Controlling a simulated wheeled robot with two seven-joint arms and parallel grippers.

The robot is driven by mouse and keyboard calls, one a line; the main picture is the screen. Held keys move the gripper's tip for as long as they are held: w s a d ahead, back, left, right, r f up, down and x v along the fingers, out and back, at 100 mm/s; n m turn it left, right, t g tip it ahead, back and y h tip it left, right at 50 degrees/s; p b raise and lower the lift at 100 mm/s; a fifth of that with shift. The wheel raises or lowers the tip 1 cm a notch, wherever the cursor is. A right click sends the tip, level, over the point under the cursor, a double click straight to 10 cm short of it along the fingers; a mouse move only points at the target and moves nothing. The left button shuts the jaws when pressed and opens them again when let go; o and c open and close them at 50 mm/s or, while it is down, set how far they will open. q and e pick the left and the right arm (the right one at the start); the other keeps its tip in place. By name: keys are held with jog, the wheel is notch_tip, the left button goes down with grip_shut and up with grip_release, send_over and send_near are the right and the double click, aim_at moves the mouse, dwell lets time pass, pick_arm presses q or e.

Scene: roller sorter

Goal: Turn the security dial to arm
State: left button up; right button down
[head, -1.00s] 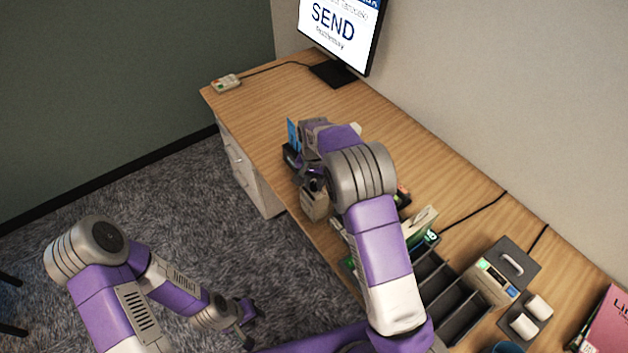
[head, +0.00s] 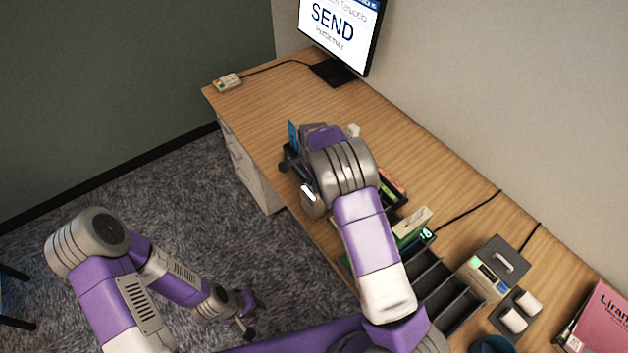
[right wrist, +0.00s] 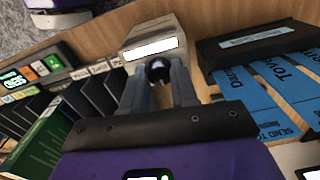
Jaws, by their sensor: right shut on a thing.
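The security dial is a small dark round knob (right wrist: 160,72) on a grey box (right wrist: 150,38) with a lit white strip. In the right wrist view, my right gripper (right wrist: 159,80) has its two grey fingers on either side of the knob, shut on it. The dial's markings are not readable. In the head view the grey box (head: 312,207) stands near the desk's front edge, partly behind my right wrist; the knob is hidden there. My left gripper (head: 246,322) hangs over the carpet, away from the desk; its jaw opening is too small to tell.
A dark holder (right wrist: 260,45) with blue slips stands right of the dial box in the right wrist view. A black slotted rack (head: 445,295) and a green card box (head: 415,230) stand nearer me on the desk (head: 400,130). The desk's back strip is mostly clear.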

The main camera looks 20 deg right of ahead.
jog(key=shift+m, duration=0.3)
dwell(0.4)
jog(key=c, duration=0.9)
grip_release()
jog(key=shift+o, duration=0.2)
jog(key=shift+r, duration=0.15)
notch_tip(320, 180, up, 7)
jog(key=shift+r+p, duration=0.2)
jog(key=shift+p, duration=0.2)
jog(key=shift+f, duration=0.1)
